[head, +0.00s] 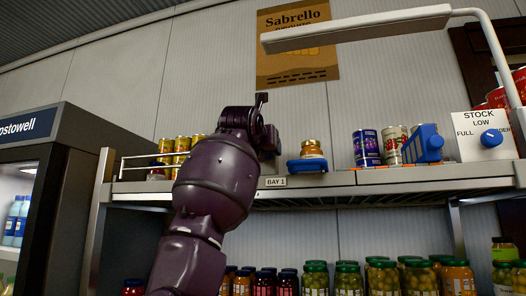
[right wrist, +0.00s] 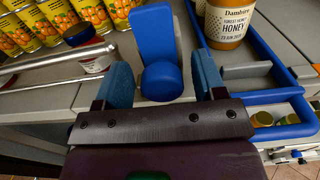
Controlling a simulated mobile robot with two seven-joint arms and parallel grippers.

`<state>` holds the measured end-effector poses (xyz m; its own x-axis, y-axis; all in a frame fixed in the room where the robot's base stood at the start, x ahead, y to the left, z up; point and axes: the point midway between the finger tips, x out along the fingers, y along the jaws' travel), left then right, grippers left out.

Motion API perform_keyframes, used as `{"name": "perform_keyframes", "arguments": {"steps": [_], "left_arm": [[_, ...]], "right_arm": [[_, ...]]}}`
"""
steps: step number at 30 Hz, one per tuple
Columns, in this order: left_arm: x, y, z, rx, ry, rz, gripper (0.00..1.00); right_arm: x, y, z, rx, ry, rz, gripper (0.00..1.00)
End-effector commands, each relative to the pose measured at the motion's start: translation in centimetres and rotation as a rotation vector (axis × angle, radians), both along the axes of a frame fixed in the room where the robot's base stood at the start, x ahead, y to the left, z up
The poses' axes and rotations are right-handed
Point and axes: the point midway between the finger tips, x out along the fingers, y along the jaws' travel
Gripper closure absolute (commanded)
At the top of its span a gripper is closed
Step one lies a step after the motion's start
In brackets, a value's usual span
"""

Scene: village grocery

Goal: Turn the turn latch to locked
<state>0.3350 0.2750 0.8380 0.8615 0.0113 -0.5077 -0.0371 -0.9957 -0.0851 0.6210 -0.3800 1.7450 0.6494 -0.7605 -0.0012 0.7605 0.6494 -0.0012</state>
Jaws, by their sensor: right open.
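The turn latch (right wrist: 162,82), a blue piece with a round knob in front and a flat upright bar behind it, shows in the right wrist view. My right gripper (right wrist: 163,78) is open, with one blue finger on each side of the round knob. A small gap shows between the knob and each finger. In the head view my right gripper (head: 260,118) is at the shelf's front edge, and my arm hides the latch there. I cannot read a locked mark in either view. My left gripper is not in view.
A honey jar (right wrist: 228,22) stands right of the latch, by a blue tray (right wrist: 262,98). Yellow cans (right wrist: 60,20) and a white rail (right wrist: 60,62) are left. A stock dial (head: 491,137) is far right on the shelf (head: 400,180). Jars fill the shelf below.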

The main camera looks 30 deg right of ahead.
Motion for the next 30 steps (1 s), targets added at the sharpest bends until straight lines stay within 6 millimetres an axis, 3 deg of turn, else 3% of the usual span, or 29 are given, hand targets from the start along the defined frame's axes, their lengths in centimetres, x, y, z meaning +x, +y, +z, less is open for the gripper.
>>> {"name": "perform_keyframes", "arguments": {"steps": [6, 15, 30], "left_arm": [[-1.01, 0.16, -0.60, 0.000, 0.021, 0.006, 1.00], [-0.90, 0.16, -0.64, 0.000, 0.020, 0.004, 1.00], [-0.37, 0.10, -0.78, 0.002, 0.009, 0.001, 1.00]], "right_arm": [[-0.01, -0.01, 0.02, 0.000, 0.000, 0.000, 0.36], [0.00, 0.00, 0.00, 0.000, 0.000, 0.000, 0.82], [0.04, 0.02, -0.07, -0.090, 0.105, 0.000, 0.84]]}}
